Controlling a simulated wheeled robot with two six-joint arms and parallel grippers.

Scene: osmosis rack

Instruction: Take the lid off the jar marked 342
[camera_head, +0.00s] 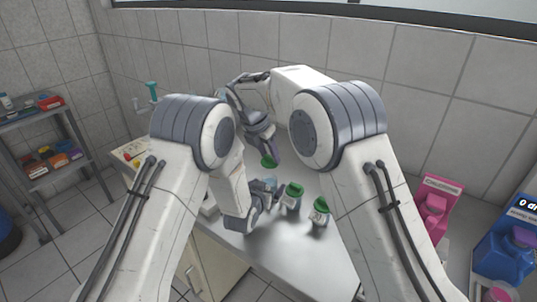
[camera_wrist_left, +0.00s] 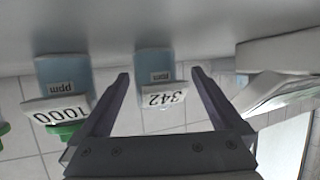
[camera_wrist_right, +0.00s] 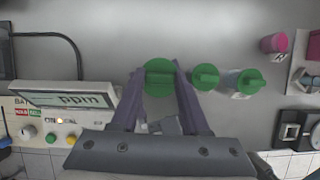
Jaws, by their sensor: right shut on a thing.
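The jar marked 342 (camera_wrist_left: 162,95) shows in the left wrist view, upside down in the picture, with no green lid seen on it. In the head view its bluish body (camera_head: 270,181) is partly hidden by my left gripper (camera_head: 266,190). The left fingers (camera_wrist_left: 160,75) stand open either side of the jar, with gaps visible. My right gripper (camera_head: 270,156) is shut on a green lid (camera_head: 268,162), held above the jar and apart from it. The lid (camera_wrist_right: 159,78) also shows between the right fingers (camera_wrist_right: 160,75) in the right wrist view.
Two jars with green lids (camera_head: 293,190) (camera_head: 320,206) stand to the right on the bench; one marked 1000 (camera_wrist_left: 62,100) is beside the 342 jar. A boxed ppm meter (camera_wrist_right: 68,95) lies at left.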

